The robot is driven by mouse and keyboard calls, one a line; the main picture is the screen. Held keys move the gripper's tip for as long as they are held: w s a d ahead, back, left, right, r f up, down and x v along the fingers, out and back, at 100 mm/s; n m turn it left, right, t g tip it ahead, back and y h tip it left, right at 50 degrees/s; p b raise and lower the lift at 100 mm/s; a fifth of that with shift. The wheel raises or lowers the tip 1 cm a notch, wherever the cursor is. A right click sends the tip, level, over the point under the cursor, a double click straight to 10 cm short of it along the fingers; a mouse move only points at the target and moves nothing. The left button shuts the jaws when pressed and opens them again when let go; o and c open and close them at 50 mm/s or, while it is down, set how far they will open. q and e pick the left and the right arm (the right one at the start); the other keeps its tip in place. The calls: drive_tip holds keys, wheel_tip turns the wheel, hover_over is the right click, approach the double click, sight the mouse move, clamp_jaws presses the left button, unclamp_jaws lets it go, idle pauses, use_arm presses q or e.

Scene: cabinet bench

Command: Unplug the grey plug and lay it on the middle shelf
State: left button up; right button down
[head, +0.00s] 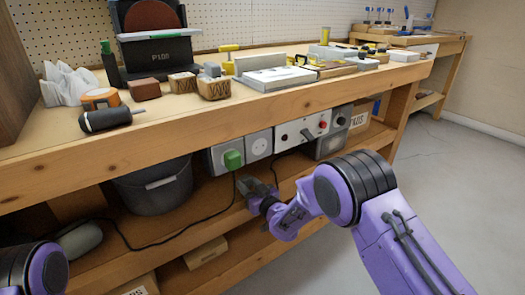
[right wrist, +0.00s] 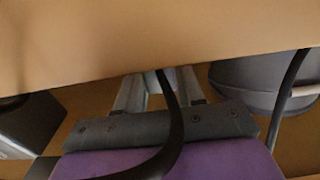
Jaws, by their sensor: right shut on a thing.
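My right gripper (head: 250,185) is below the socket boxes, in front of the bench and above the middle shelf (head: 190,222). In the right wrist view its two fingers (right wrist: 160,90) are shut on a small blue-grey piece, which looks like the grey plug (right wrist: 152,82). A black cable passes in front of the fingers there. In the head view the plug is hard to tell from the fingers. The white round socket (head: 259,146) holds no plug. A green plug (head: 233,159) sits in the socket to its left. My left gripper is out of view.
A dark bucket (head: 153,188) stands on the shelf at left, and it also shows in the right wrist view (right wrist: 235,85). A black cord runs along the shelf. The bench front edge (head: 150,137) overhangs. A control panel (head: 302,130) is right of the sockets.

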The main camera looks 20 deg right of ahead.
drive_tip(key=shift+s+d+f+b, duration=0.15)
drive_tip(key=shift+f+b, duration=0.3)
drive_tip(key=shift+f, duration=0.3)
drive_tip(key=shift+s+a+f+b, duration=0.15)
drive_tip(key=shift+f+b, duration=0.3)
drive_tip(key=shift+f, duration=0.3)
drive_tip(key=shift+d, duration=0.1)
drive_tip(key=c, duration=0.6)
unclamp_jaws()
drive_tip(key=shift+w+f, duration=0.1)
drive_tip(key=shift+f, duration=0.05)
drive_tip(key=o, duration=0.3)
drive_tip(key=shift+w, duration=0.1)
